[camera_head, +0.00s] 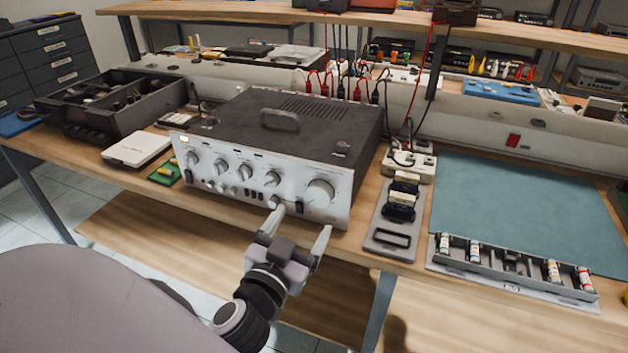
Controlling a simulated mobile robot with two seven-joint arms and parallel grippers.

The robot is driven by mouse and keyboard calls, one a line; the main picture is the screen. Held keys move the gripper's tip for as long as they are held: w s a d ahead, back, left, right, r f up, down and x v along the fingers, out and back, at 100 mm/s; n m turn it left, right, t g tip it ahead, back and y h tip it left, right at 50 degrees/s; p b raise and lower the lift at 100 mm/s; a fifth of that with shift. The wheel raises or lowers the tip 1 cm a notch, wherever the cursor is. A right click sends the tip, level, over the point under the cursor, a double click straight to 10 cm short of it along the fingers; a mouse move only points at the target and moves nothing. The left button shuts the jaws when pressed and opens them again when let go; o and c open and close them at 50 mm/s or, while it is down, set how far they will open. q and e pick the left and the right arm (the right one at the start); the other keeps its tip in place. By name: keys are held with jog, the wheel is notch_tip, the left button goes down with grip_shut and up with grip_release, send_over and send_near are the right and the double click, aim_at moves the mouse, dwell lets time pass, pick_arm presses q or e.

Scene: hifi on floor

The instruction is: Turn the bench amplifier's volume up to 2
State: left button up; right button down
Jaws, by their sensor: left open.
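The bench amplifier (285,145) stands on the wooden workbench, with a silver front panel and a dark top with a handle. Its largest knob (320,192), at the right of the panel, looks like the volume knob; its scale marks are too small to read. Several smaller knobs sit to its left. My left gripper (301,224) is open and empty in front of the panel's lower right. Its fingers are spread, one below and left of the large knob and the other below and right of it. I cannot tell whether a finger touches the panel. My right gripper is not in view.
A grey tray (380,245) with black parts lies right of the amplifier, beside a teal mat (520,205) and a rack of small bottles (510,265). A white box (137,149) and an open dark case (120,118) lie to the left. Red and black cables rise behind the amplifier.

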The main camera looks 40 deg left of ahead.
aim_at(317, 197)
pick_arm(q)
jog(key=p+x, duration=0.1)
jog(key=x, duration=0.4)
jog(key=shift+w+a+r+p, duration=0.1)
jog(key=shift+w+r+p, duration=0.1)
jog(key=shift+p, duration=0.1)
jog(key=shift+x, duration=0.9)
jog(key=shift+f, duration=0.1)
jog(key=c, duration=1.1)
